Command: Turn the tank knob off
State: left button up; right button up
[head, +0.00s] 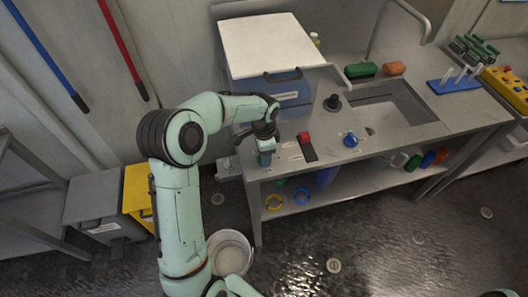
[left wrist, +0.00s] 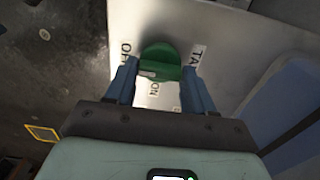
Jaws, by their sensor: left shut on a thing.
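The tank knob (left wrist: 165,62) is green and round, with a pale mark at its lower left, on a light grey counter in the left wrist view. An "OFF" label shows left of it, "ON" just below it, and a partly covered "TA..." label at its right. The pale mark lies between "ON" and "OFF". My left gripper (left wrist: 160,85) has its two blue fingers on either side of the knob and is shut on it. In the head view my left gripper (head: 265,153) points down at the counter's front left corner and hides most of the knob. My right gripper is not in view.
On the counter (head: 385,150), a red-topped switch (head: 304,138) and a blue knob (head: 350,140) stand right of my gripper. A white-lidded blue box (head: 268,60) stands close behind. A sink (head: 393,105) is farther right. A white bucket (head: 229,255) is on the floor below.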

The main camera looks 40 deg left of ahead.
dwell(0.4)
pick_arm(q)
jog(key=o, duration=1)
jog(key=shift+o, duration=0.2)
notch_tip(320, 180, up, 13)
jog(key=p, duration=0.1)
jog(key=shift+r, duration=0.2)
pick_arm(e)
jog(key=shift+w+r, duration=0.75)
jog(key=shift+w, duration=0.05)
